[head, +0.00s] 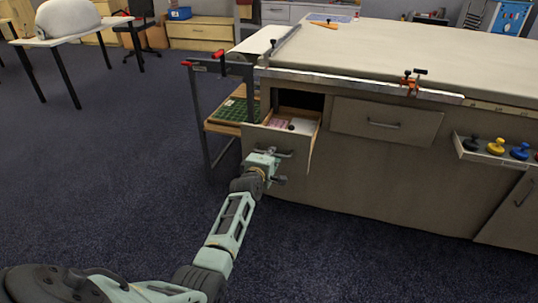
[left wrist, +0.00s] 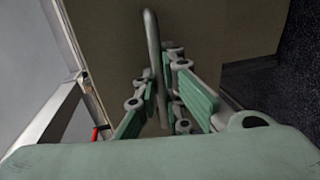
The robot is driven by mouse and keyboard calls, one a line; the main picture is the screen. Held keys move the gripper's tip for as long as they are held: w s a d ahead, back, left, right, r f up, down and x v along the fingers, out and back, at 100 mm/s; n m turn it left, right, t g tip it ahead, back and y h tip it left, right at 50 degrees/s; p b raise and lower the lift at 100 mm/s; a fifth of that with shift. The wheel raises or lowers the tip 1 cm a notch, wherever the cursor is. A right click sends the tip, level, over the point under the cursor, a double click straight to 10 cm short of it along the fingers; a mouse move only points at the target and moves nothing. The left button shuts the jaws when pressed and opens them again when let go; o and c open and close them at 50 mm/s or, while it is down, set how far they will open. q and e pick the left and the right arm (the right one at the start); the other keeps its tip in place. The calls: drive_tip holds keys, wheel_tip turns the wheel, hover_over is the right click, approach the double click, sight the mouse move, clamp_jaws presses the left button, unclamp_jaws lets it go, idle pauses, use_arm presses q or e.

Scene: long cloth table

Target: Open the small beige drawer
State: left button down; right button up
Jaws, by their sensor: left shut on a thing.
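The small beige drawer (head: 255,146) at the left end of the long table's cabinet is pulled part way out. Its inside shows, with a pink item and a white item in it. My left gripper (head: 272,160) is at the drawer's front, shut on its bar handle (head: 284,154). In the left wrist view the handle (left wrist: 152,50) runs between the two green-padded fingers of the gripper (left wrist: 165,100), against the beige drawer front (left wrist: 215,40). My right gripper is in neither view.
A closed drawer (head: 385,125) sits to the right. A shelf with colored knobs (head: 496,147) is further right. A metal frame (head: 197,110) with a green tray (head: 235,110) stands left of the open drawer. The carpet in front is clear.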

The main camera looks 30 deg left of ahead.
use_arm(q)
drive_tip(key=c, duration=1.8)
unclamp_jaws()
drive_tip(key=shift+c, duration=0.2)
drive_tip(key=v, duration=1.2)
